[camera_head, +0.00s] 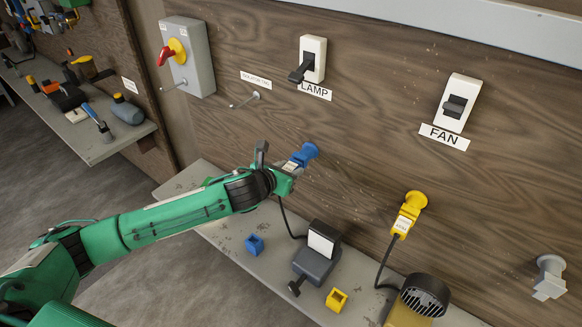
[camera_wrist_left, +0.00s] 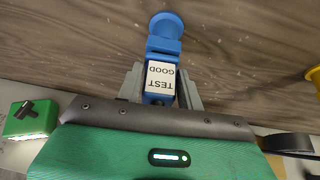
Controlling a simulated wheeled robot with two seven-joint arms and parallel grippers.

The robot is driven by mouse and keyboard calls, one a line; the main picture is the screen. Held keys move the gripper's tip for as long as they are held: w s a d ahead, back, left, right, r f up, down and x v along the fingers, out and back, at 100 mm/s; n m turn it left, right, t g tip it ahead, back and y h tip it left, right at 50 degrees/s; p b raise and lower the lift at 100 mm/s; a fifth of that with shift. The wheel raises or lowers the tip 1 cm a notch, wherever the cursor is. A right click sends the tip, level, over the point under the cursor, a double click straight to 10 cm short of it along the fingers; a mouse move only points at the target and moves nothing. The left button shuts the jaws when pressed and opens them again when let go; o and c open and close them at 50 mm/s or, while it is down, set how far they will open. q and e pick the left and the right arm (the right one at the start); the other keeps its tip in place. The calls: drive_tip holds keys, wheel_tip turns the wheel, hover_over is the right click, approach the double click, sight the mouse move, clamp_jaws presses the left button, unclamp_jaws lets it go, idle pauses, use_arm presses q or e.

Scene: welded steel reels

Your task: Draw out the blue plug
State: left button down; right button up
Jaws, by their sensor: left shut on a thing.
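The blue plug (camera_head: 293,164) is at the blue wall socket (camera_head: 309,150) on the wooden panel. In the left wrist view the plug (camera_wrist_left: 160,78) has a white label reading "TEST GOOD", and its front end meets the round blue socket (camera_wrist_left: 167,24). I see no clear gap between them. My left gripper (camera_wrist_left: 160,90) is shut on the plug, with one grey finger on each side of its body. In the head view my left gripper (camera_head: 282,172) hides the plug's rear. A black cable hangs below it to a lamp (camera_head: 318,260) on the shelf.
A yellow plug (camera_head: 404,220) sits at a yellow socket to the right, its cable running to a fan (camera_head: 425,294). A blue holder (camera_head: 254,244) and yellow holder (camera_head: 336,299) stand on the shelf. Lamp switch (camera_head: 313,58), fan switch (camera_head: 458,103) and grey isolator box (camera_head: 188,60) are above.

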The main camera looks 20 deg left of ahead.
use_arm(q)
drive_tip(key=shift+s+a+p, duration=0.2)
drive_tip(key=shift+s+p, duration=0.1)
drive_tip(key=shift+s, duration=0.35)
drive_tip(key=shift+s, duration=0.2)
drive_tip(key=s+a+p, duration=0.1)
drive_tip(key=s+a, duration=0.1)
drive_tip(key=s, duration=0.5)
drive_tip(key=shift+p, duration=0.3)
idle(0.6)
drive_tip(key=shift+a, duration=0.1)
